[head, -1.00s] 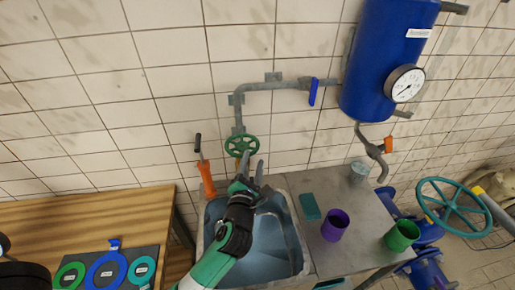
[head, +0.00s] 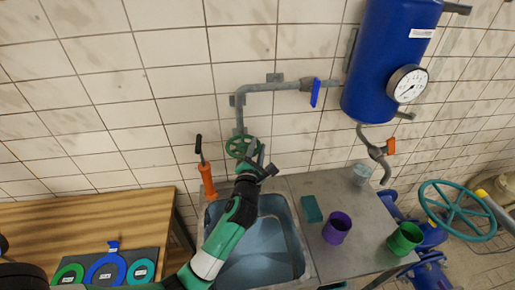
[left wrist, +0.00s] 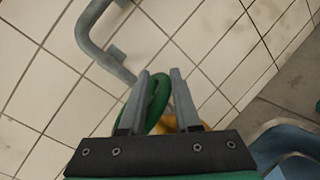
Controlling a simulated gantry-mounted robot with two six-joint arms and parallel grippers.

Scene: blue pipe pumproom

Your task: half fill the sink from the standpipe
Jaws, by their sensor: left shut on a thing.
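The steel sink (head: 262,262) stands below the wall, with a bluish inside; I cannot tell whether water is in it. The grey standpipe (head: 262,87) runs along the wall and down to a green handwheel (head: 238,146) above the sink's back edge. My left gripper (head: 257,153) is at the right side of this handwheel, shut on its rim. In the left wrist view the two fingers (left wrist: 159,85) stand on either side of the green rim (left wrist: 158,104). A yellow part shows behind it. The spout is hidden behind my gripper. My right gripper is not in view.
A blue lever (head: 315,93) sits on the upper pipe beside a blue tank (head: 378,60) with a gauge (head: 408,84). A teal block (head: 311,209), purple cup (head: 337,227) and green cup (head: 404,238) stand on the right counter.

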